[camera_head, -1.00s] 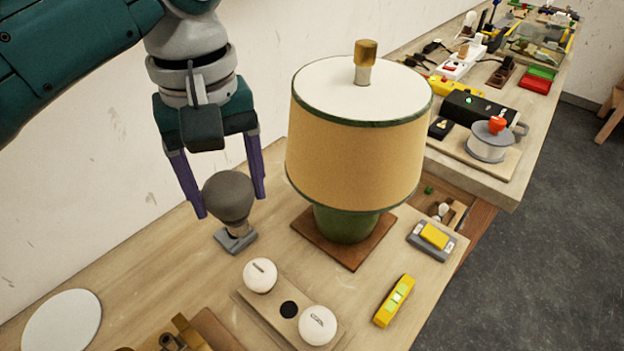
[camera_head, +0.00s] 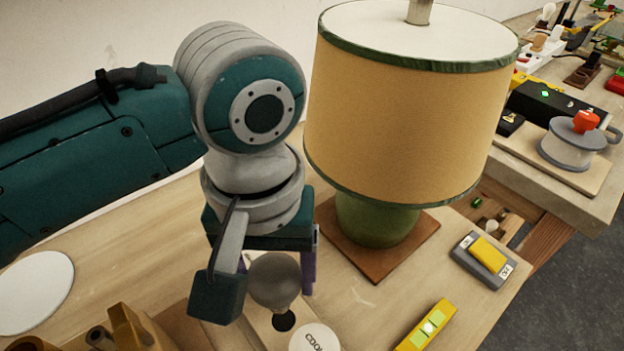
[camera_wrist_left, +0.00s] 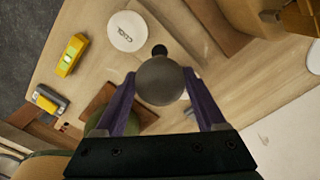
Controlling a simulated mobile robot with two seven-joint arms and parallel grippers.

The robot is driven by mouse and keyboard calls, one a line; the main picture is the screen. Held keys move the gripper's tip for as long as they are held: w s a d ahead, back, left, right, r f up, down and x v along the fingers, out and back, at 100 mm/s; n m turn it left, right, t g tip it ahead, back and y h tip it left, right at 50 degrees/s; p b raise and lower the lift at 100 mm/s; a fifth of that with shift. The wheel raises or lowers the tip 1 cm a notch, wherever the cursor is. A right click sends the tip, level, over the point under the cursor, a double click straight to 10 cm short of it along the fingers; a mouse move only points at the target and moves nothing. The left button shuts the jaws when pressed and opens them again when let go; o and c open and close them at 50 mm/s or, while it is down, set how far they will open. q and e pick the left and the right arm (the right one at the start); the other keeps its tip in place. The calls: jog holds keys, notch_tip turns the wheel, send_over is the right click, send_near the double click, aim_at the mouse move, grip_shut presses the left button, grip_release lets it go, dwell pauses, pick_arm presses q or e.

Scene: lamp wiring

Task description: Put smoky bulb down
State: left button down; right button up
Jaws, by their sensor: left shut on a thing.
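The smoky bulb (camera_head: 274,281) is a dark grey globe held by my left gripper (camera_head: 272,284), with a purple finger on either side of it in the left wrist view (camera_wrist_left: 160,82). The bulb hangs over a pale wooden board (camera_head: 262,328). The board's other white bulb is hidden behind my gripper and the held bulb. My right gripper is not in view.
A lamp with a tan shade (camera_head: 405,115) stands close to the right of my left arm. A yellow level (camera_head: 427,326) and a grey box with a yellow top (camera_head: 484,258) lie farther right. A white disc (camera_head: 36,292) lies on the left.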

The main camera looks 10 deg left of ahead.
pick_arm(q)
notch_tip(320, 180, down, 7)
jog(key=shift+f+b, duration=0.1)
jog(key=shift+b, duration=0.8)
jog(key=shift+f, duration=0.15)
grip_release()
notch_tip(320, 180, up, 12)
jog(key=p, duration=0.3)
jog(key=shift+w+r, duration=0.1)
jog(key=shift+r, duration=0.1)
